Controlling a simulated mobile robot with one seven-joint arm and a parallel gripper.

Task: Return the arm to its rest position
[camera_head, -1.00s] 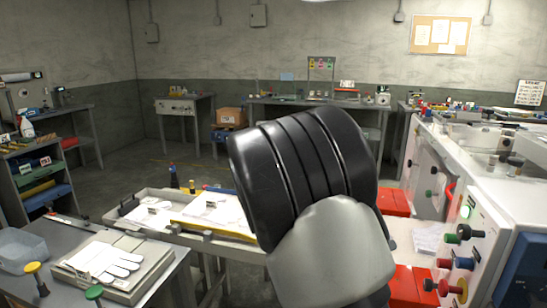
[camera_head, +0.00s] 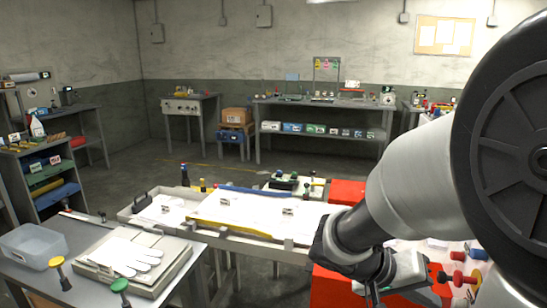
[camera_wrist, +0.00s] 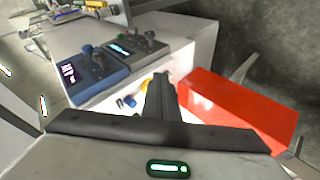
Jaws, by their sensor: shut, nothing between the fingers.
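My arm fills the right side of the head view, its large black joint close to the camera and its grey link reaching down and left. My gripper is at the lower right of that view, low beside a red box (camera_head: 335,288), with its fingers mostly hidden or cut off. In the wrist view my gripper (camera_wrist: 162,90) is shut and empty, its dark fingers together in front of a white machine top (camera_wrist: 190,50) and left of a red box (camera_wrist: 245,105).
A grey table with a white glove on a board (camera_head: 125,252) and a clear bin (camera_head: 33,244) stands at lower left. A long tray table (camera_head: 285,237) crosses the middle. Knobs (camera_head: 460,278) stand at lower right. A back bench (camera_head: 320,104) lies beyond open floor.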

